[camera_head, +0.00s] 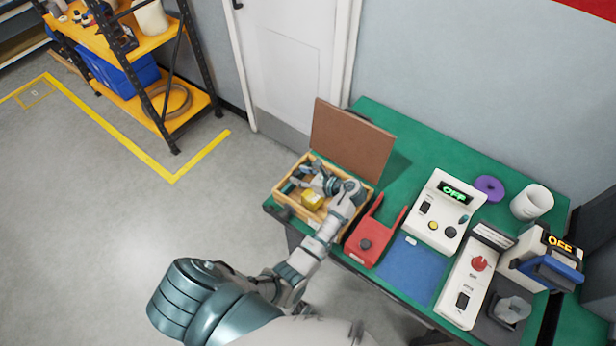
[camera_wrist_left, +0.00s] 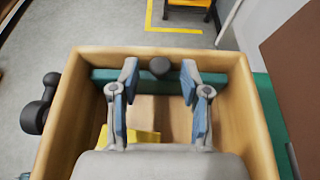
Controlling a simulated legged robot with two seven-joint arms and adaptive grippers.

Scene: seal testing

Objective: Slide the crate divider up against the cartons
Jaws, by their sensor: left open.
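The wooden crate (camera_head: 355,212) stands at the left end of the green table. In the left wrist view, its walls (camera_wrist_left: 62,120) surround my fingers. The teal divider (camera_wrist_left: 215,77) spans the crate near its far wall in that view, with a dark round knob (camera_wrist_left: 160,67) at its middle. A yellow carton (camera_head: 312,200) lies in the crate; part of it shows in the left wrist view (camera_wrist_left: 145,136), partly hidden by my gripper. My left gripper (camera_wrist_left: 159,75) is open over the crate, fingertips on either side of the knob, with gaps visible. My right gripper is not in view.
A brown panel (camera_head: 350,140) stands upright behind the crate. A red forked device (camera_head: 367,240) sits close to its right, beside a blue mat (camera_head: 412,268). A white box reading OFF (camera_head: 445,205) and other test devices fill the table's right side.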

